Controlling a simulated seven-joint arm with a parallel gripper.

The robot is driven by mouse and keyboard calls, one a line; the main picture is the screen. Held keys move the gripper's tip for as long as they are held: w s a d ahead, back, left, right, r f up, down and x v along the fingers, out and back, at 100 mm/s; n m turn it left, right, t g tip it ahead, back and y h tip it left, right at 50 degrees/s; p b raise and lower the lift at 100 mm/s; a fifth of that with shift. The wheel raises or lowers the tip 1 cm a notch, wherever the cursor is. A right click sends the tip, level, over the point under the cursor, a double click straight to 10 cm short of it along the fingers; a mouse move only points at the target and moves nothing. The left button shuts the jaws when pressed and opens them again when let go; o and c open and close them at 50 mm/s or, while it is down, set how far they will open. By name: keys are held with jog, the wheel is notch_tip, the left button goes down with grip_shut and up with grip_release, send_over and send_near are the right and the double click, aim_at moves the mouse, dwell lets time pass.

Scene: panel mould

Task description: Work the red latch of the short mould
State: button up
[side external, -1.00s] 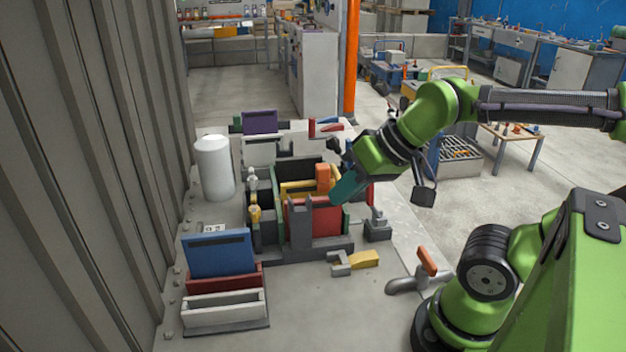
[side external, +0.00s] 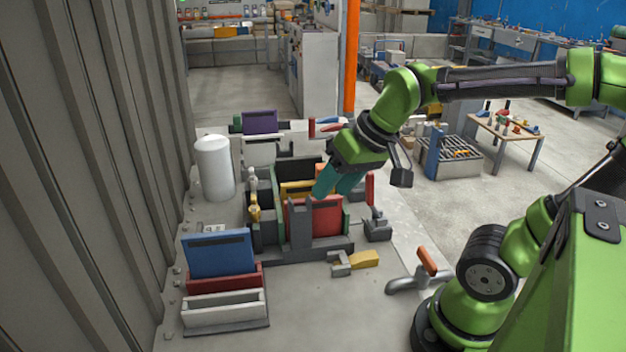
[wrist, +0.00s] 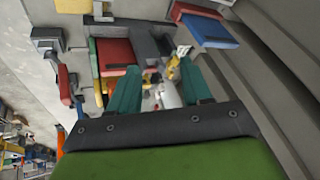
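The front mould, with a grey base (side external: 305,250), holds a red panel (side external: 318,218) behind a grey upright block. A red upright piece (side external: 370,188), perhaps the red latch, stands right of the panel; it shows at the left in the wrist view (wrist: 65,85). I cannot tell which mould is the short one. My gripper (side external: 331,192) has two teal fingers pointing down just above the red panel's top edge. In the wrist view its fingers (wrist: 160,66) are apart with nothing gripped between them. The fingers hide part of the mould behind.
A blue panel (side external: 219,254) stands in a rack at the front left, near a white cylinder (side external: 214,168). A yellow piece (side external: 364,259) and an orange-handled tap (side external: 415,270) are at the front right. A ribbed wall (side external: 95,180) bounds the left.

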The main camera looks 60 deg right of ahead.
aim_at(372, 186)
jog(key=w+d+r+n+g+h, duration=0.2)
jog(key=w+d+n+g, duration=0.15)
jog(key=d+n, duration=0.35)
jog(key=w+d+r+n+g+h, duration=0.2)
jog(key=d+n+g+h, duration=0.1)
jog(key=d+n+g, duration=0.4)
jog(key=shift+m+t, duration=0.5)
jog(key=shift+t, duration=0.35)
jog(key=x, duration=1.6)
jog(key=shift+f, duration=0.3)
jog(key=shift+c, duration=0.3)
grip_shut()
